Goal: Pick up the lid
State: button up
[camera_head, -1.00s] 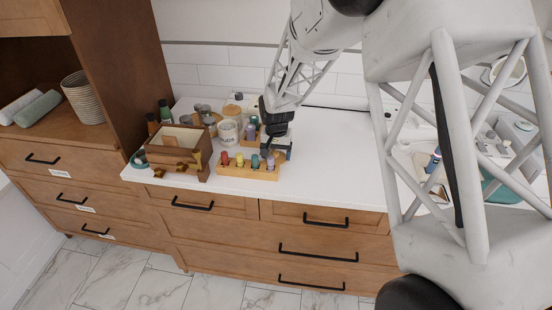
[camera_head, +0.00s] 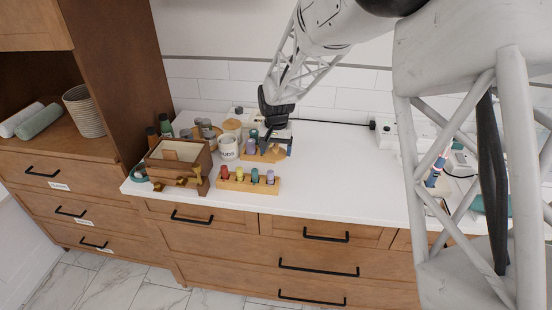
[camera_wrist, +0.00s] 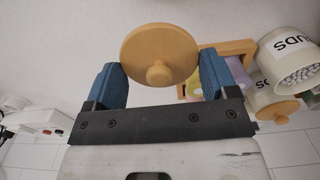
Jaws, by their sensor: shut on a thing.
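The lid (camera_wrist: 148,58) is a round, flat wooden disc with a small knob, seen in the wrist view. It sits between the two blue fingers of my gripper (camera_wrist: 160,78), which is shut on it by its edges. In the head view my gripper (camera_head: 276,138) is over the back of the white counter, behind the front wooden rack. The lid is hard to make out there, partly hidden by the gripper. A white lettered jar (camera_head: 228,147) stands left of the gripper; in the wrist view a jar with exposed cotton buds (camera_wrist: 292,60) is at the right.
A wooden rack of coloured bottles (camera_head: 236,186) stands at the counter's front. A wooden box (camera_head: 165,165) and small bottles are at the left. Another jar with a wooden lid (camera_wrist: 280,108) is close at the right. The counter right of the gripper (camera_head: 345,170) is clear.

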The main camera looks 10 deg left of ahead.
jog(key=shift+r, duration=1)
jog(key=w+a+r, duration=0.2)
jog(key=w+a, duration=0.1)
jog(key=a, duration=0.6)
jog(key=w+a+r+n, duration=0.1)
jog(key=w+a, duration=0.3)
jog(key=a, duration=0.6)
jog(key=shift+w+r, duration=0.2)
jog(key=shift+r, duration=0.7)
jog(key=shift+f, duration=0.15)
jog(key=shift+f, duration=3)
jog(key=shift+f, duration=0.25)
jog(key=o, duration=0.8)
